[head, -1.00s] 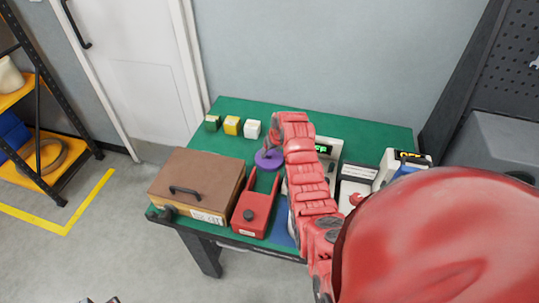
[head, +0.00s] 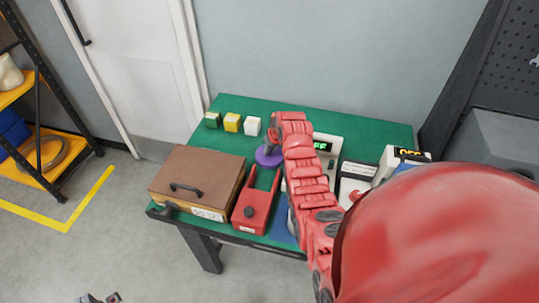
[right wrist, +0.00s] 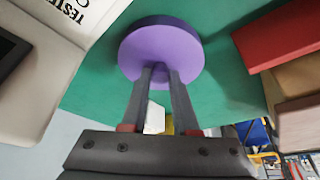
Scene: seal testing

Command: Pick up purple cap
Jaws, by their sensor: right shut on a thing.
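The purple cap (head: 266,158) is a round disc at the middle of the green table, just behind the red fixture. In the right wrist view the cap (right wrist: 188,50) faces me with its flat side, and a darker rim shows above. My right gripper (head: 271,146) reaches over the table and is shut on the cap. In the right wrist view both fingers (right wrist: 161,76) meet the cap's face close together. My arm hides part of the cap's right side in the head view. A small part of my left gripper (head: 98,298) shows at the bottom edge; its jaws are unclear.
A brown box (head: 205,166) with a black handle and a red fixture (head: 254,215) stand at the front left. Green, yellow and white cubes (head: 232,122) stand behind. A tester with a lit display (head: 328,150) and other devices (head: 357,180) stand right. The green table (head: 300,104) is clear at the back.

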